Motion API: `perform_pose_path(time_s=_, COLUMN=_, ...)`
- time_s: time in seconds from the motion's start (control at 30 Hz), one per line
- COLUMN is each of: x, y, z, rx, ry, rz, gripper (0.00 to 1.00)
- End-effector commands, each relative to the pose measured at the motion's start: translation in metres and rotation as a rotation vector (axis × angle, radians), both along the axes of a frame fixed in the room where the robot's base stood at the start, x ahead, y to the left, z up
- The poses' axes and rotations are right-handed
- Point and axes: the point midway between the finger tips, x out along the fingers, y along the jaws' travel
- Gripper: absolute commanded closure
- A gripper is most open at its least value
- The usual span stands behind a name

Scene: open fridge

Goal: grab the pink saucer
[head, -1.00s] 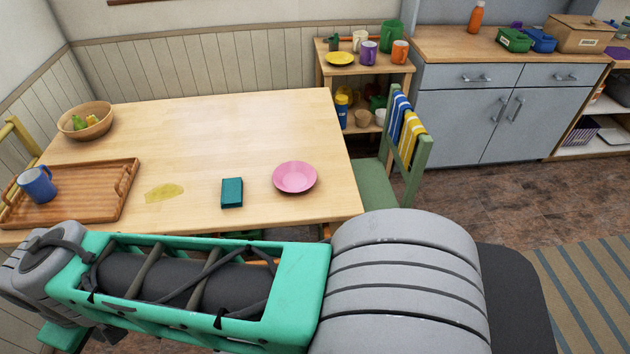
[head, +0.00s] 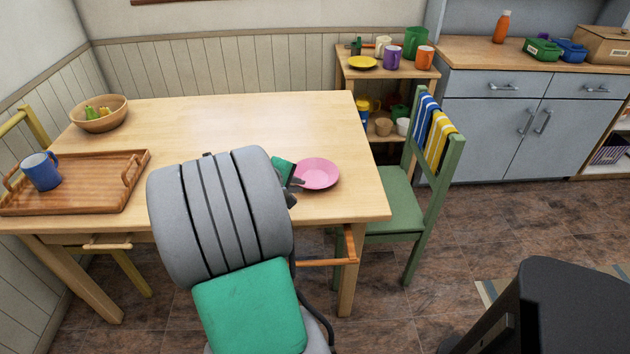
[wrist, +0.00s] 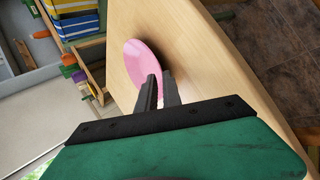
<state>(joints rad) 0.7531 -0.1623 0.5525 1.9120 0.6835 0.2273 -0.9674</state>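The pink saucer (head: 317,173) lies on the wooden table near its right front corner. It also shows in the wrist view (wrist: 143,62), just beyond my fingertips. My gripper (head: 293,184) is at the saucer's left edge in the head view, partly hidden behind my arm. In the wrist view, the two dark fingers of my gripper (wrist: 159,76) stand a narrow gap apart, with the saucer's near rim showing at or between the tips. I cannot tell whether they touch it.
A wooden tray (head: 130,163) with a blue mug (head: 41,171) and a fruit bowl (head: 99,123) are on the table's left. A green chair (head: 390,200) with striped cloths stands by the right edge. The table's back middle (head: 240,115) is clear.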

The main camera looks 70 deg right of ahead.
Motion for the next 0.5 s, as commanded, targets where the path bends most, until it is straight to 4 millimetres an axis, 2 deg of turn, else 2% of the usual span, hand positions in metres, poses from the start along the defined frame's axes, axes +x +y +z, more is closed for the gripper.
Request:
perform_pose_path(time_s=0.1, x=0.0, y=-0.016, z=-0.017, rx=0.003, ry=0.002, rz=-0.003, gripper=0.91)
perform_pose_path(time_s=0.23, x=-0.002, y=-0.03, z=-0.029, rx=0.002, ry=0.0, rz=-0.001, gripper=0.91)
perform_pose_path(time_s=0.5, x=-0.001, y=-0.033, z=-0.03, rx=0.002, ry=-0.002, rz=0.002, gripper=0.92)
